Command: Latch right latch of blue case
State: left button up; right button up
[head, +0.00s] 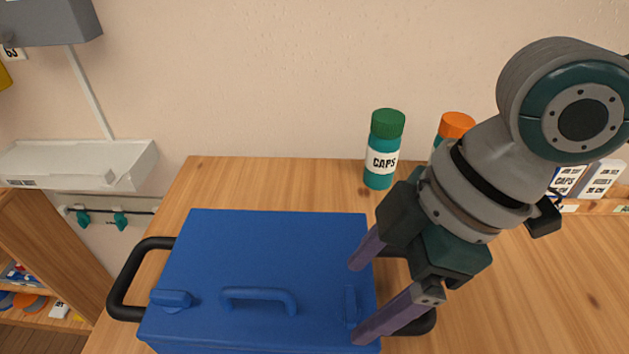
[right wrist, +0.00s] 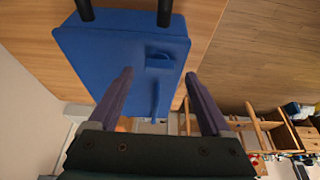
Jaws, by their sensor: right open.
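The blue case (head: 215,245) stands on the wooden table with its lid down. Its right latch (head: 351,306) is a narrow blue piece on the lid near the right edge, lying front to back; it also shows in the right wrist view (right wrist: 158,60). The left latch (head: 171,299) lies left to right. My right gripper (head: 354,302) is open over the right side of the lid, its purple fingertips on either side of the right latch in the picture; contact cannot be told. In the right wrist view, the gripper (right wrist: 159,72) holds nothing. My left gripper is out of view.
A blue lid handle (head: 258,300) lies between the latches. A black side handle (head: 125,285) sticks out left of the case. A green-capped bottle (head: 382,150) and an orange-capped bottle (head: 457,125) stand behind. The table (head: 560,290) is clear to the right.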

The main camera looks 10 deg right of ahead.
aim_at(349, 308)
jog(key=shift+x, duration=1.2)
jog(key=shift+c, duration=0.2)
jog(key=shift+r, duration=0.1)
grip_shut()
